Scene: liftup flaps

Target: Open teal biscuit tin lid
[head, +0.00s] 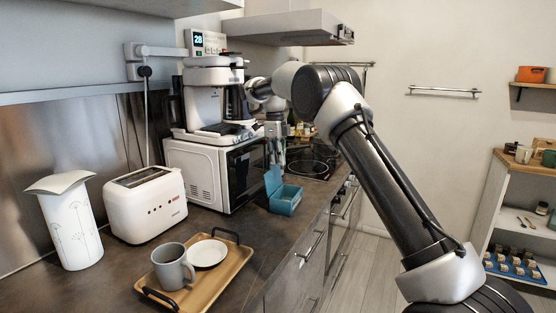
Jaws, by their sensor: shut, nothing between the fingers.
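The teal biscuit tin (286,200) sits on the dark counter near its front edge, in front of the microwave. Its lid (272,180) stands raised at the tin's left side, so the inside of the tin shows. My gripper (279,164) points down just above and behind the tin, close to the top of the lid. Its fingers are shut with nothing between them. I cannot tell whether the fingertips touch the lid.
A white microwave (198,172) with a coffee machine (213,100) on top stands left of the tin. A white toaster (145,205) and a wooden tray (222,272) with a grey mug (172,266) and plate are nearer. A dark cooktop (312,167) lies beyond.

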